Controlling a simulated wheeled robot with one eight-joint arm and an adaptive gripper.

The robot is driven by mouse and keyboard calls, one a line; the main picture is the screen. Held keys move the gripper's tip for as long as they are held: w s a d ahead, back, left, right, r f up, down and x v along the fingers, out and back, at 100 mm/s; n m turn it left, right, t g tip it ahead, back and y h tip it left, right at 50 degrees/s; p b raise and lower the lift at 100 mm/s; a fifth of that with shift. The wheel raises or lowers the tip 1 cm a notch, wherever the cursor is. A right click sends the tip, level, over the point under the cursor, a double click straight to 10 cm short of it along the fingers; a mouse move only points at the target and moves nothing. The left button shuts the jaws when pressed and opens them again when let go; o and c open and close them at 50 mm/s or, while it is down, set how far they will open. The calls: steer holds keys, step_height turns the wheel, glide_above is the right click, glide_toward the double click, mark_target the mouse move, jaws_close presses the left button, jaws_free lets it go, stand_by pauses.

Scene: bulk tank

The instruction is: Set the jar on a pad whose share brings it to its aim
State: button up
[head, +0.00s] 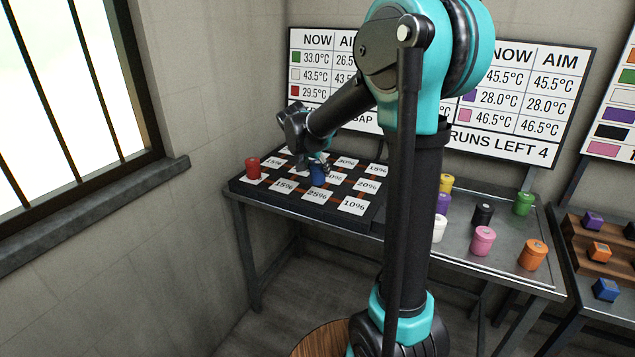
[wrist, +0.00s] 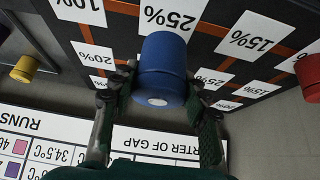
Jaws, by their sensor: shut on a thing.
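My gripper (wrist: 160,85) is shut on a blue jar (wrist: 163,68); the jar also shows in the head view (head: 317,175), over the middle of the dark pad board (head: 240,187). The board carries white pads marked with percentages. In the wrist view the jar stands out before a 25% pad (wrist: 178,12) and partly covers it. I cannot tell whether the jar touches the board. A red jar (head: 253,168) stands on the board's left side. The wall sign (head: 330,70) lists NOW and AIM temperatures for coloured jars. My arm hides part of it, and I see no blue row.
Right of the board, the metal table (head: 480,250) holds several jars, among them pink (head: 482,241), orange (head: 532,255), green (head: 524,203) and black (head: 482,215). A sign part (head: 500,142) reads RUNS LEFT 4. A wooden stepped rack (head: 590,245) with coloured blocks stands far right.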

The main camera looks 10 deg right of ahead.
mark_target(317, 181)
steer(key=shift+f, duration=2.55)
steer(key=o, duration=1.3)
steer(key=shift+c, duration=0.2)
steer(key=v, duration=1.2)
steer(key=s+d+f+n+y, duration=0.2)
steer(key=s+d+f+n, duration=0.1)
steer(key=s+f, duration=0.6)
steer(key=s+d+f+n+g+y, duration=0.1)
steer(key=s+d+f+n, duration=0.3)
steer(key=s, duration=1.2)
step_height(317, 181, down, 5)
steer(key=shift+d+r+y, duration=0.1)
steer(key=shift+d+y, duration=0.3)
steer(key=shift+s, duration=0.1)
